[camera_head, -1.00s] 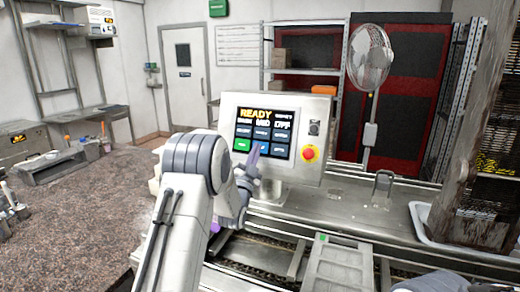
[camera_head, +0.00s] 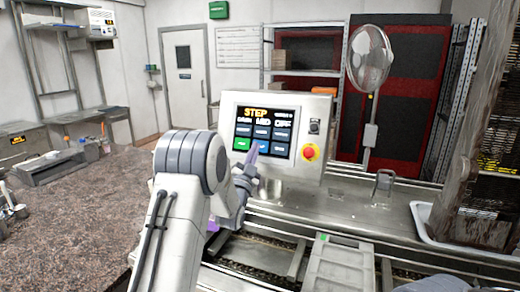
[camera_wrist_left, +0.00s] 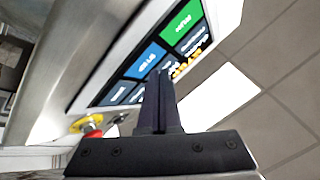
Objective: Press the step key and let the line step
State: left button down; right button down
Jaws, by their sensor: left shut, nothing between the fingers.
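The control panel (camera_head: 312,104) stands upright on the line, its screen (camera_head: 245,117) reading "STEP" in yellow at the top. The bottom row of keys has a green key (camera_head: 242,144) and a blue key (camera_head: 262,147); the left wrist view also shows the green key (camera_wrist_left: 183,22) and the blue key (camera_wrist_left: 146,58). My left gripper (camera_head: 253,153) is shut and empty, its tips in front of the blue key's lower left. In the left wrist view the fingertips (camera_wrist_left: 160,76) overlap the screen near the blue key. I cannot tell whether they touch it. My right gripper is out of view.
A red stop button (camera_head: 310,152) sits right of the screen. Below the panel runs the conveyor (camera_head: 262,254) with a grey mould (camera_head: 340,270) on it. A rack (camera_head: 470,170) and white tray (camera_head: 425,225) stand at the right. A speckled worktop (camera_head: 80,210) lies at the left.

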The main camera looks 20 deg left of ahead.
pick_arm(q)
jog(key=shift+s+r+b, duration=0.25)
jog(key=shift+s, duration=0.55)
jog(key=shift+s+r+b, duration=0.2)
jog(key=shift+s+r, duration=0.1)
jog(key=shift+s, duration=0.5)
jog(key=shift+s+r+b, duration=0.25)
jog(key=shift+s, duration=0.55)
